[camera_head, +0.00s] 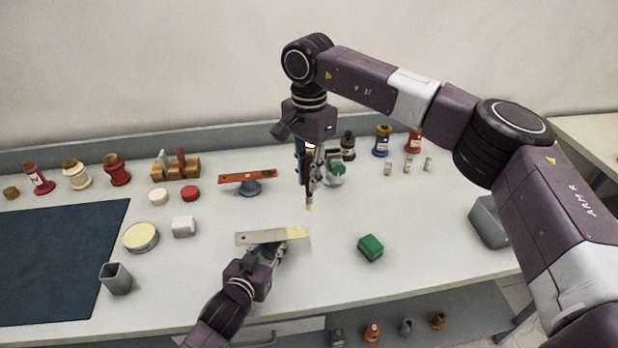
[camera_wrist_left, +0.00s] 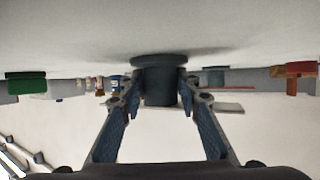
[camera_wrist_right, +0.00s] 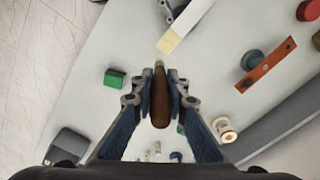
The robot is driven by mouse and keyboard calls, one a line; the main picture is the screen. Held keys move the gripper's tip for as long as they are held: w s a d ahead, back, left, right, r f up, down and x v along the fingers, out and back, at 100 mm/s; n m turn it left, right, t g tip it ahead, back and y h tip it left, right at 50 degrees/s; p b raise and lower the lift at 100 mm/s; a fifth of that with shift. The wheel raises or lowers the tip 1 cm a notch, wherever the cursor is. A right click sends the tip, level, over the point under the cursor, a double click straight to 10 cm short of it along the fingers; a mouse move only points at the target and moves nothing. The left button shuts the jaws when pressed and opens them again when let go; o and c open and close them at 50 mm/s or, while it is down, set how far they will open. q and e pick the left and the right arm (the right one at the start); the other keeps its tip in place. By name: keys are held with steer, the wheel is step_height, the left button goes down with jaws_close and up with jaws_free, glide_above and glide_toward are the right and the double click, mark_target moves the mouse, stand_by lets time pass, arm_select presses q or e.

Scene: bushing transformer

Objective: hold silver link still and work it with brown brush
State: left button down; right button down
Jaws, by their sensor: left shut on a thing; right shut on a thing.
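The silver link (camera_head: 262,237) is a flat bar with a pale cream right end. It lies on a dark round stand (camera_wrist_left: 160,80). My left gripper (camera_head: 266,248) is shut on this stand, below the link; its fingers (camera_wrist_left: 158,88) press both sides of the post. The brown brush (camera_wrist_right: 159,100) points down with a pale tip, and my right gripper (camera_wrist_right: 160,88) is shut on its handle. In the head view, the right gripper (camera_head: 311,172) is behind the link's cream end. The brush tip shows apart from that end (camera_wrist_right: 170,41); the height gap is unclear.
An orange bar (camera_head: 262,176) on a similar stand is behind the link. A green block (camera_head: 370,247) lies to the right, and a white block (camera_head: 183,226) and round tin (camera_head: 141,237) to the left. Several bottles and spools line the back. A grey bin (camera_head: 487,222) stands far right.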

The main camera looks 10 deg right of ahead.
arm_select(q)
steer(key=c, duration=1.4)
jaws_free()
steer(key=shift+o, duration=0.2)
steer(key=shift+v, duration=4)
steer(key=shift+f, duration=0.1)
